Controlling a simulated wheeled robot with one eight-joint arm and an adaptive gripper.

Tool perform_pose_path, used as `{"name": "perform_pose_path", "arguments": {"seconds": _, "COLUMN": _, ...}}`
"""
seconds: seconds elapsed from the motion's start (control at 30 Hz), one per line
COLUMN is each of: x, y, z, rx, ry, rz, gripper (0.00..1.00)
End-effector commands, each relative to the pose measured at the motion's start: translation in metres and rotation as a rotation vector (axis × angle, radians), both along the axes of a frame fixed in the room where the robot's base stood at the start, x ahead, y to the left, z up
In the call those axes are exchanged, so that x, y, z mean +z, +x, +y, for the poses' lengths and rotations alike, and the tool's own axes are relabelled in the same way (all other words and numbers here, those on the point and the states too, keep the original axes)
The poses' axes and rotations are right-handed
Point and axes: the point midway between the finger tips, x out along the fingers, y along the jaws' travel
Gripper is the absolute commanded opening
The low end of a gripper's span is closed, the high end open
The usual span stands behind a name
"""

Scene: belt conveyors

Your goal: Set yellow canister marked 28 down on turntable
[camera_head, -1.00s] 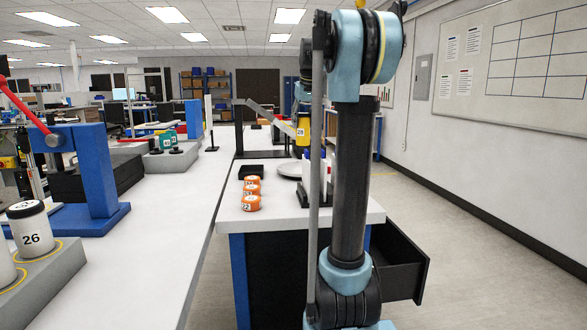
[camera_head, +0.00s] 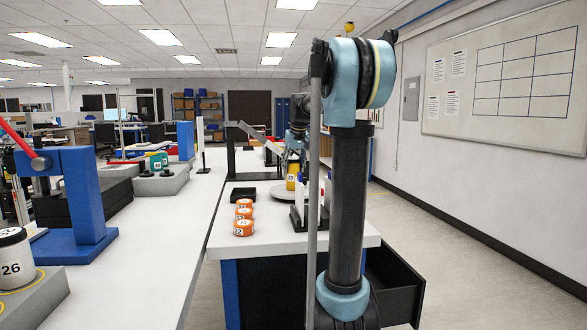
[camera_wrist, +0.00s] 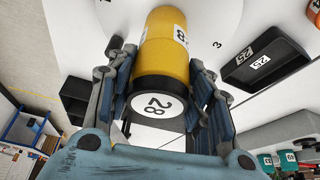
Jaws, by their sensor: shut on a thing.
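The yellow canister marked 28 (camera_head: 291,182) has a black band and a white lid with a black 28. In the wrist view the canister (camera_wrist: 165,45) lies between the two fingers of my gripper (camera_wrist: 160,62), which is shut on it. The turntable (camera_head: 281,194) is a white disc on the bench; it also shows in the wrist view (camera_wrist: 212,25), with numbers on it. The canister is upright at the disc in the head view. I cannot tell whether its hidden base touches the disc. My arm partly covers this area.
A drawer (camera_head: 392,285) hangs open at the right.

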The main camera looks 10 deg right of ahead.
Motion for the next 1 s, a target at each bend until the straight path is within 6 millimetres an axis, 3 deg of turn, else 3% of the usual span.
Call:
{"name": "perform_pose_path", "arguments": {"seconds": 0.27, "x": -0.001, "y": 0.000, "z": 0.000, "rx": -0.001, "ry": 0.000, "rz": 0.000, "gripper": 0.16}}
{"name": "perform_pose_path", "arguments": {"seconds": 0.3, "x": -0.001, "y": 0.000, "z": 0.000, "rx": -0.001, "ry": 0.000, "rz": 0.000, "gripper": 0.52}}
{"name": "perform_pose_path", "arguments": {"seconds": 0.37, "x": -0.001, "y": 0.000, "z": 0.000, "rx": -0.001, "ry": 0.000, "rz": 0.000, "gripper": 0.65}}
{"name": "perform_pose_path", "arguments": {"seconds": 0.4, "x": -0.001, "y": 0.000, "z": 0.000, "rx": -0.001, "ry": 0.000, "rz": 0.000, "gripper": 0.67}}
{"name": "perform_pose_path", "arguments": {"seconds": 0.77, "x": 0.000, "y": 0.000, "z": -0.001, "rx": -0.001, "ry": -0.001, "rz": 0.000, "gripper": 0.67}}
{"name": "perform_pose_path", "arguments": {"seconds": 1.0, "x": 0.026, "y": -0.011, "z": -0.003, "rx": -0.003, "ry": 0.000, "rz": 0.000, "gripper": 0.67}}
